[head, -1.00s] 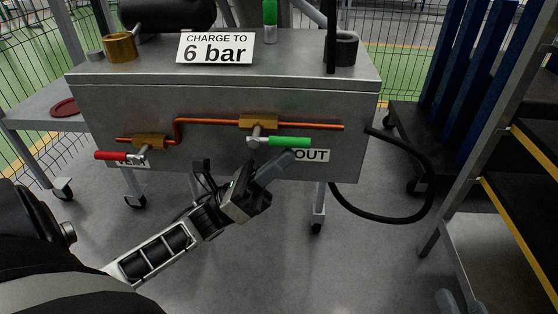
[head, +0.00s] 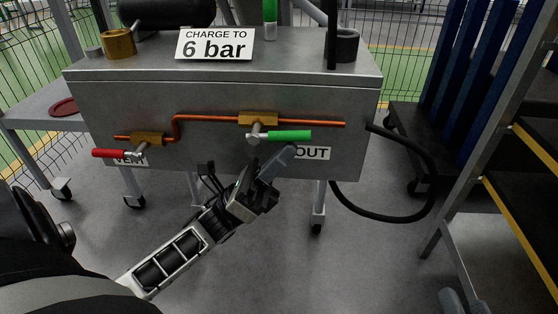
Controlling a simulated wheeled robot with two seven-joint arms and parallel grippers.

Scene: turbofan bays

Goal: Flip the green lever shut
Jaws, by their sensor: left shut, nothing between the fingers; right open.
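The green lever (head: 290,135) is on the brass valve (head: 258,119) on the front of the grey metal cart. Its handle points right, roughly level and about in line with the orange pipe (head: 205,118). My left gripper (head: 287,156) comes up from the lower left. Its fingers are shut with nothing between them. The fingertips are just below the green handle, beside the OUT label (head: 314,153). I cannot tell if they touch the handle. My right gripper is not in view.
A red lever (head: 118,153) on a second brass valve (head: 147,138) sits left, by the VENT label. A black hose (head: 425,190) loops from the cart's right side. A shelf rack (head: 495,140) stands right. A "CHARGE TO 6 bar" sign (head: 215,45) is on top.

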